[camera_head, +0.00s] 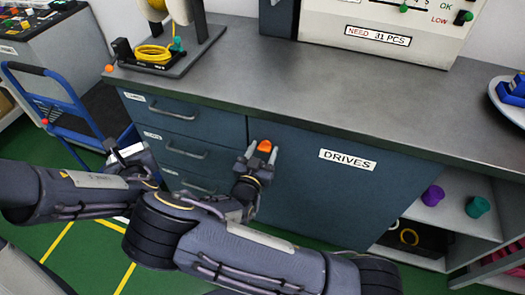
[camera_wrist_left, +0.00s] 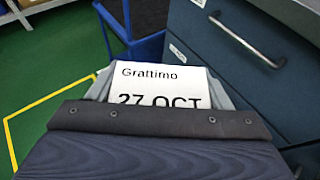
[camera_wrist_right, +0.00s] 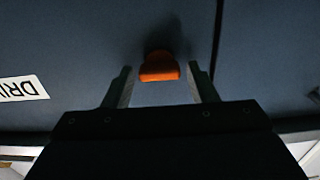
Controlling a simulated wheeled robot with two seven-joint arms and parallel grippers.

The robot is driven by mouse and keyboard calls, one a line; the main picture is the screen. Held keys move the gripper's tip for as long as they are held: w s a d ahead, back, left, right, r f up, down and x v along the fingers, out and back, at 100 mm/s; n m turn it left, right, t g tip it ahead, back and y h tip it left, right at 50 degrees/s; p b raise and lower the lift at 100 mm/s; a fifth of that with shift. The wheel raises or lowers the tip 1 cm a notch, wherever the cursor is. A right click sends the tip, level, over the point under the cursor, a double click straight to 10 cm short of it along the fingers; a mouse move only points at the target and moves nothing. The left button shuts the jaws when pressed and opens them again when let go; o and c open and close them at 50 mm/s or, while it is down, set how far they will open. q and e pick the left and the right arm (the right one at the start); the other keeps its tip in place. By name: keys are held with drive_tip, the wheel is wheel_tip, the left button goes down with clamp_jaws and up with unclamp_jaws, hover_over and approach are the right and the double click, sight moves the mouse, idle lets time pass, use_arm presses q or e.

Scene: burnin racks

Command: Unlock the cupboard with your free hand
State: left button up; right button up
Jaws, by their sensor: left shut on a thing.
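The cupboard (camera_head: 330,190) is a dark blue door labelled DRIVES under the grey worktop. An orange knob (camera_head: 265,146) sits near the door's upper left edge; it also shows in the right wrist view (camera_wrist_right: 159,68). My right gripper (camera_head: 264,158) is open, its two fingers on either side of the knob, with gaps visible between fingers and knob in the right wrist view (camera_wrist_right: 162,85). My left gripper (camera_head: 122,152) is shut on a white card (camera_wrist_left: 160,88) printed "Grattimo 27 OCT", held in front of the drawers.
Blue drawers (camera_head: 175,150) with bar handles are left of the door. A blue trolley (camera_head: 75,110) stands at the far left. An open shelf (camera_head: 450,215) with purple and teal items is at the right. A stand with yellow cable (camera_head: 155,54) is on the worktop.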

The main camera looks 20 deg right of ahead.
drive_tip(key=c, duration=0.8)
use_arm(q)
drive_tip(key=shift+f+b, duration=0.75)
use_arm(e)
drive_tip(key=shift+f+m, duration=0.15)
drive_tip(key=shift+m, duration=0.35)
use_arm(q)
wheel_tip(320, 180, down, 22)
drive_tip(key=b, duration=2.2)
use_arm(e)
drive_tip(key=shift+s+d+f+m, duration=0.1)
drive_tip(key=shift+m, duration=4.2)
drive_tip(key=shift+s+d+m, duration=0.1)
drive_tip(key=shift+m, duration=4.2)
use_arm(q)
drive_tip(key=shift+f, duration=0.1)
use_arm(e)
drive_tip(key=o, duration=1)
drive_tip(key=shift+a, duration=0.1)
